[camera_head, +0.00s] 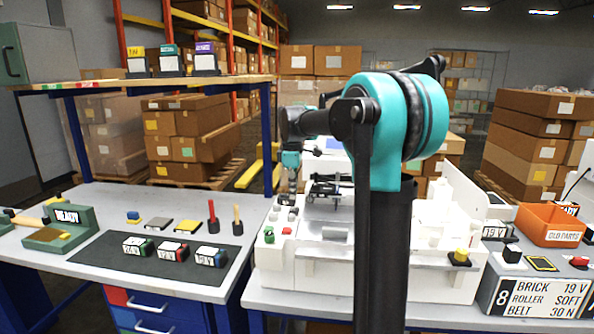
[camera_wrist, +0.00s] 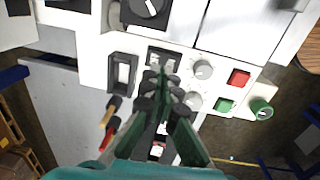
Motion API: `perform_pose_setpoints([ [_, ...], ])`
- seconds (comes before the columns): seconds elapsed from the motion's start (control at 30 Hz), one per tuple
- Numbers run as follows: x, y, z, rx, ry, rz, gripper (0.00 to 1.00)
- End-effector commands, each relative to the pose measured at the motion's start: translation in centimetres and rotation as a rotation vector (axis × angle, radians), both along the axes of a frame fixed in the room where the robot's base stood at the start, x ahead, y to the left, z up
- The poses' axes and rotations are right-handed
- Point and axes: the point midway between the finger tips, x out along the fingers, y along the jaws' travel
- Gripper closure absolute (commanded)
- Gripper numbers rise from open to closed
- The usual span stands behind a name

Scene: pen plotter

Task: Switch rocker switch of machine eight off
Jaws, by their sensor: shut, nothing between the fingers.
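The white machine (camera_head: 420,268) stands on the right bench. A sign with a large 8 (camera_head: 535,297) stands at its right. In the wrist view its panel carries two dark-framed switches that look like rockers: a left one (camera_wrist: 123,73) and a middle one (camera_wrist: 164,56). I cannot tell which way either is tipped. My gripper (camera_wrist: 157,78) is shut and empty, its fingertips over the lower edge of the middle switch and partly hiding it. Contact cannot be told. In the head view my gripper (camera_head: 290,199) points down above the machine's left end.
Beside the switches are two pale knobs (camera_wrist: 202,70), a red button (camera_wrist: 238,77), a green button (camera_wrist: 223,105) and a black dial (camera_wrist: 146,8). A green knob (camera_wrist: 262,108) sticks out at the side. The left bench holds a dark mat (camera_head: 95,255) with small blocks. An orange bin (camera_head: 550,222) stands right.

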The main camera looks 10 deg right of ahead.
Motion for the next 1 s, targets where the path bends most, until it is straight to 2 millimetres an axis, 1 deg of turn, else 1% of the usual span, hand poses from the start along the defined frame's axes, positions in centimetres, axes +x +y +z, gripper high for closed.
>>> perform_pose_setpoints([
  [0.03, 0.2, 0.1, 1.2, 0.000, 0.000, 0.000, 1.00],
  [0.2, 0.7, -0.2, 5.0, 0.000, 0.000, -0.001, 1.00],
  [0.3, 0.9, -0.3, 6.9, 0.000, 0.000, -0.001, 1.00],
  [0.43, 1.2, -0.4, 8.7, 0.000, 0.000, -0.001, 1.00],
  [0.6, 1.4, -0.4, 9.9, 0.000, 0.000, -0.001, 1.00],
  [1.0, 1.4, -0.4, 10.1, 0.000, 0.000, -0.001, 1.00],
])
